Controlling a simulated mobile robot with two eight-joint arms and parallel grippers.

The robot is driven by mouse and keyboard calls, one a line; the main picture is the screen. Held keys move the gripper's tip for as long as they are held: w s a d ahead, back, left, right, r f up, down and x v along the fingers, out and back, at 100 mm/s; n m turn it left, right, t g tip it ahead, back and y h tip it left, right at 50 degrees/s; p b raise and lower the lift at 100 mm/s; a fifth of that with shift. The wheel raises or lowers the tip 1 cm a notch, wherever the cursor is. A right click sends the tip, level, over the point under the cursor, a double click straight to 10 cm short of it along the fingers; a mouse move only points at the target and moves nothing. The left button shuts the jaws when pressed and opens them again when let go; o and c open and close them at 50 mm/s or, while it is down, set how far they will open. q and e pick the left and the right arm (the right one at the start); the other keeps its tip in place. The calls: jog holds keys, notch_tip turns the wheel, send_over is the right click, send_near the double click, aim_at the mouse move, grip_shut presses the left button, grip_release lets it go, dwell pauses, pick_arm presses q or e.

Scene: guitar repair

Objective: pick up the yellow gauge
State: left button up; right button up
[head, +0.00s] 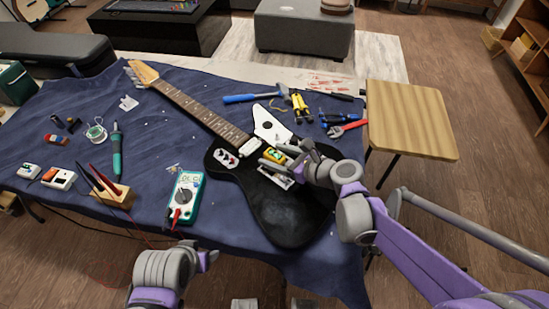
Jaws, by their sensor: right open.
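The yellow gauge (273,155) is a small yellow block with a greenish face, on the body of the black electric guitar (283,215). My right gripper (284,166) is open, right at the gauge and low over the guitar body. Its wrist and fingers hide part of the gauge's surroundings. I cannot tell whether a finger touches it. My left gripper (208,258) is at the table's front edge, well away from the gauge, and its jaws cannot be made out.
A teal multimeter (183,197) lies left of the guitar. A wooden stool (410,120) stands right.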

aim_at(267, 152)
jog(key=x, duration=0.3)
jog(key=shift+w+a+f, duration=0.1)
jog(key=shift+w+a, duration=0.1)
jog(key=shift+a, duration=0.05)
grip_shut()
